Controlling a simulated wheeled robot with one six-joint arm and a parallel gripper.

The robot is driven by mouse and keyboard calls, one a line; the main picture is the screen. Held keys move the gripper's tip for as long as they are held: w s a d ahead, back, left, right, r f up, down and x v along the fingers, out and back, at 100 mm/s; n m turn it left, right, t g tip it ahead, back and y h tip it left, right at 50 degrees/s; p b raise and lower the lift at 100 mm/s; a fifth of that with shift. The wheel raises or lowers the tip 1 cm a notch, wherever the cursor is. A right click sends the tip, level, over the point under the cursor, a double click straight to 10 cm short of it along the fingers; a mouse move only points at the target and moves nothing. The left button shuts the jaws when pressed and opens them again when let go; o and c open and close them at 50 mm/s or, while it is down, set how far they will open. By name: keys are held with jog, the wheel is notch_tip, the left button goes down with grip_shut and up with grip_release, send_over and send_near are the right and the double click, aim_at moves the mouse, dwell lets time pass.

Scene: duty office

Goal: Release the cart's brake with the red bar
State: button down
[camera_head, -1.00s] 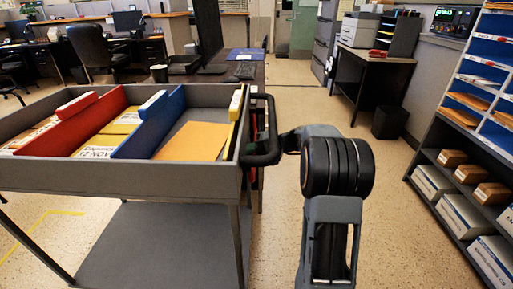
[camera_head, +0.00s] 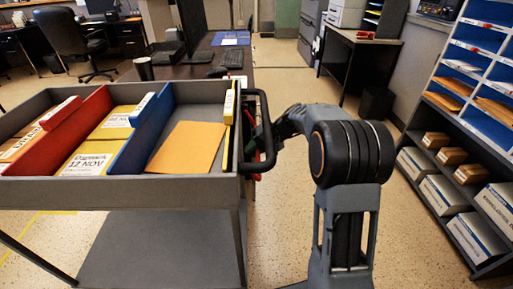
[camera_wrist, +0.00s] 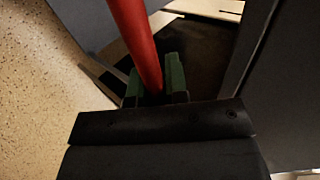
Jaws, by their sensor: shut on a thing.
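The grey cart (camera_head: 120,192) stands at the left in the head view, with a black looped handle (camera_head: 269,140) at its right end. The red bar (camera_wrist: 134,30) runs from the top edge down to my gripper in the wrist view. My gripper (camera_wrist: 154,80) is shut on the bar, with one green finger on each side of it. In the head view my arm reaches to the cart's handle end. My gripper is mostly hidden there behind the handle, and only a little red shows below it.
The cart's tray holds a red divider (camera_head: 75,128), a blue divider (camera_head: 139,134) and an orange envelope (camera_head: 187,147). A dark desk (camera_head: 205,69) stands behind the cart. A shelf unit (camera_head: 440,190) with boxes is at the right. Open floor lies between.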

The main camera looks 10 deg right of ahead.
jog(key=c, duration=1.1)
grip_release()
jog(key=shift+r, duration=0.1)
jog(key=shift+p+v, duration=2)
jog(key=shift+v, duration=4.85)
jog(key=shift+d, duration=0.1)
jog(key=shift+c, duration=0.5)
